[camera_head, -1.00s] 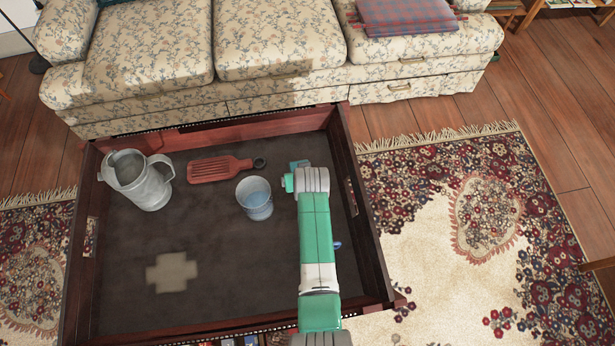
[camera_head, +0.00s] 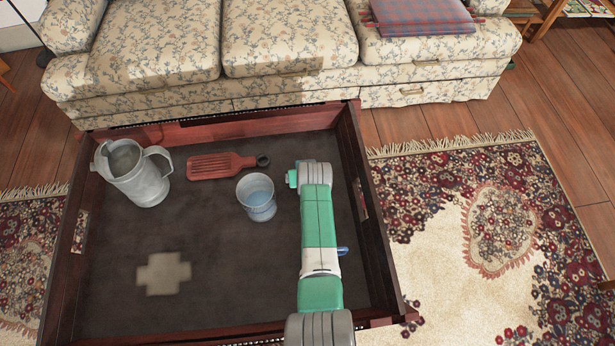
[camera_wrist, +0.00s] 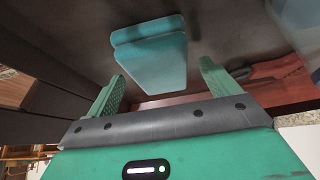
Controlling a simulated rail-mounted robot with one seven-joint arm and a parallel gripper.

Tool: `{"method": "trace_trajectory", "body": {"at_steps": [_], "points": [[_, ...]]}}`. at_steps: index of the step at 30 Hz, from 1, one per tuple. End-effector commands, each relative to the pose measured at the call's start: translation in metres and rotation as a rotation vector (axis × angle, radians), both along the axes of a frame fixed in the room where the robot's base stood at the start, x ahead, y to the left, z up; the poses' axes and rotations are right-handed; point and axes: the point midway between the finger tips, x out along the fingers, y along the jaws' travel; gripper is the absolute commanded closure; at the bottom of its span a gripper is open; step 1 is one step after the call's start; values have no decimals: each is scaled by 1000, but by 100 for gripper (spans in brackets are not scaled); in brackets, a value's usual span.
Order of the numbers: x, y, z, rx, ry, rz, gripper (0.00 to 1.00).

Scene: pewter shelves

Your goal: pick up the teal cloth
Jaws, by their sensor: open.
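The teal cloth (camera_wrist: 150,62) lies folded on the dark tray floor in the wrist view. It sits ahead of my gripper (camera_wrist: 162,72), roughly between the two green fingers but beyond their tips. The fingers are spread, and I see nothing held between them. In the head view my arm covers the cloth, and my gripper's fingers are hidden there too.
The dark wooden tray (camera_head: 385,262) has raised walls. Inside are a blue cup (camera_head: 257,207) left of my arm, a red slotted paddle (camera_head: 212,167), a metal pitcher (camera_head: 140,180) and a partly hidden blue item (camera_head: 343,251). A floral sofa (camera_head: 280,45) stands behind.

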Motion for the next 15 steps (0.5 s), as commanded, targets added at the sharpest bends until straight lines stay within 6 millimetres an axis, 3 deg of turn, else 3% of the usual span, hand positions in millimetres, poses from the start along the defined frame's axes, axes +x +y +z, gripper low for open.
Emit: {"method": "trace_trajectory", "body": {"at_steps": [15], "points": [[0,0,-5,0,0,0,13]]}}
